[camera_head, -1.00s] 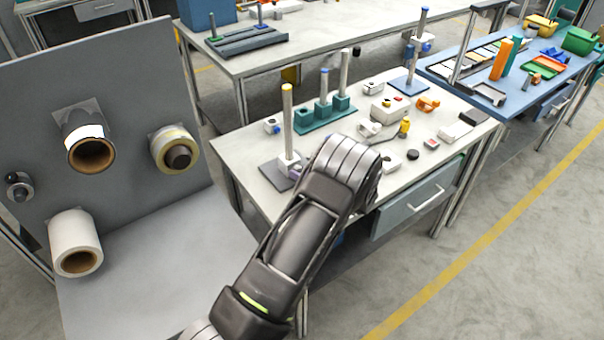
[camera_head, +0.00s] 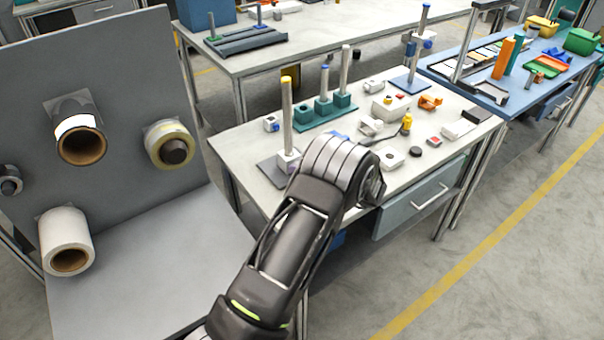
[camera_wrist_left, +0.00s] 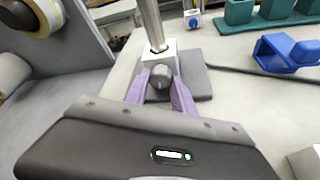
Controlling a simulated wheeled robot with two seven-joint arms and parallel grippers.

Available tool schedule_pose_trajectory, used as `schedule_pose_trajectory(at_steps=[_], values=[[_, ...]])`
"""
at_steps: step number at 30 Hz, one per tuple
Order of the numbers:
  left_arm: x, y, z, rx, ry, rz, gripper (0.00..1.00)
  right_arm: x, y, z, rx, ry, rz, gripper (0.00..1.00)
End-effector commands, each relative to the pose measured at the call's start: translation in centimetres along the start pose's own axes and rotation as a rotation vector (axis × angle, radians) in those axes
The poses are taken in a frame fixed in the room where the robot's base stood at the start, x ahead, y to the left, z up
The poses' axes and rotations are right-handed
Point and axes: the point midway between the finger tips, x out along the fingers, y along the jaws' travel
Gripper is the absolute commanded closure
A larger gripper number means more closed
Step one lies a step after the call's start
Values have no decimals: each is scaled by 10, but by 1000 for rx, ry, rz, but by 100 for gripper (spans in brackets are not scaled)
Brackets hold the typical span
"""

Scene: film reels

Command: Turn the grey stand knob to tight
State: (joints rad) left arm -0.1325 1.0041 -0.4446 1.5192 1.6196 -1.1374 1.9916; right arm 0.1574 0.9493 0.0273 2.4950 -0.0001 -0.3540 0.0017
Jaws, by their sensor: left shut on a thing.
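The stand is a metal post (camera_head: 287,115) with a yellow top, rising from a pale block on a dark grey base plate (camera_head: 270,172) at the near left of the table. In the left wrist view the post (camera_wrist_left: 151,25) rises from the pale block (camera_wrist_left: 160,59), and the grey knob (camera_wrist_left: 160,76) faces me on the block's near side. My left gripper (camera_wrist_left: 161,84) has its purple fingers on both sides of the knob, shut on it. My arm hides most of the gripper and knob in the head view. My right gripper is not in view.
A teal rack (camera_head: 322,112) with posts stands behind the stand. A blue part (camera_wrist_left: 285,52) lies to its right. Several small parts fill the table's right side. A grey panel (camera_head: 120,50) with film rolls stands at left.

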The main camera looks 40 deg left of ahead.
Motion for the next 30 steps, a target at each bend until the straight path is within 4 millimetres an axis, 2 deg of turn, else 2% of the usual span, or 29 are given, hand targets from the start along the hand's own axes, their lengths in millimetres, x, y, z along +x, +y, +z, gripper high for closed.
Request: schedule_pose_trajectory(at_steps=[2,3,11,23,30], values=[[-1,0,0,0,1,-2,100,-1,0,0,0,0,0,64],[-1,0,0,0,1,-2,69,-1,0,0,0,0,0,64],[0,0,0,-1,0,-2,48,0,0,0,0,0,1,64],[-1,1,1,-11,0,-7,48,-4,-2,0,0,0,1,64],[-2,4,5,-108,-2,-47,48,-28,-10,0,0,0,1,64]])
